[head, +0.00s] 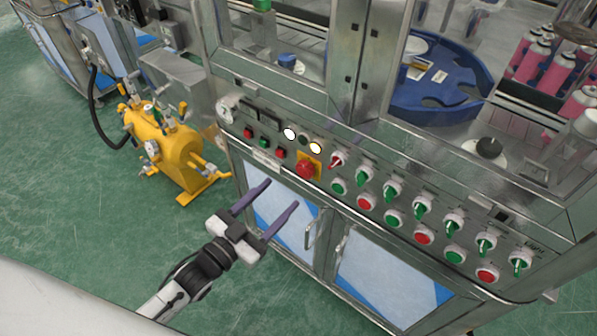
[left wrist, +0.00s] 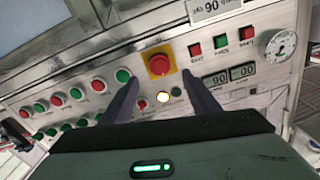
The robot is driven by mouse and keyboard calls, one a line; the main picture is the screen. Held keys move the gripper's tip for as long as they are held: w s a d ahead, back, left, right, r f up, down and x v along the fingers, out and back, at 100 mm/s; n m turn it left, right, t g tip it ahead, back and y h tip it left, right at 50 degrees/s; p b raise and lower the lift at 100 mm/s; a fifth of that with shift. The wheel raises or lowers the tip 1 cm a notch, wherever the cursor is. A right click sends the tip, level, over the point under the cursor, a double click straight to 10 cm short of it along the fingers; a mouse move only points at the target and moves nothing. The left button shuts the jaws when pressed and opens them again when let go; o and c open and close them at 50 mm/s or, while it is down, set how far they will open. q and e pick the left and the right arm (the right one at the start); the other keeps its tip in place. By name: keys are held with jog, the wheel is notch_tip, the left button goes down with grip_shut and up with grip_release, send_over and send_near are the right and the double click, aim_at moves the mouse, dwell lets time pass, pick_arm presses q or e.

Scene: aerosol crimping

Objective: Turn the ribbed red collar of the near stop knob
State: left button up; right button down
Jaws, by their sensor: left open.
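The red stop knob (head: 306,169) sits on a yellow square plate on the sloped metal control panel. In the left wrist view the red knob (left wrist: 158,64) is upper centre, with its round face towards me; ribs on its collar are too small to make out. My left gripper (head: 282,192) is open and empty, its two purple fingers pointing at the panel just short of the knob. In the left wrist view the fingertips (left wrist: 158,79) stand either side of and a little below the knob, apart from it. My right gripper is not in view.
Green and red buttons and selector switches (head: 421,209) line the panel to the knob's right in the head view. Cabinet doors with handles (head: 310,235) lie below. A yellow tank (head: 172,155) stands left.

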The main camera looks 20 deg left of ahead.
aim_at(302, 173)
pick_arm(q)
jog(key=x, duration=0.8)
jog(key=shift+w+d+f, duration=0.1)
jog(key=shift+w+d, duration=0.05)
jog(key=shift+w, duration=0.2)
jog(key=c, duration=1)
jog(key=shift+c, duration=0.2)
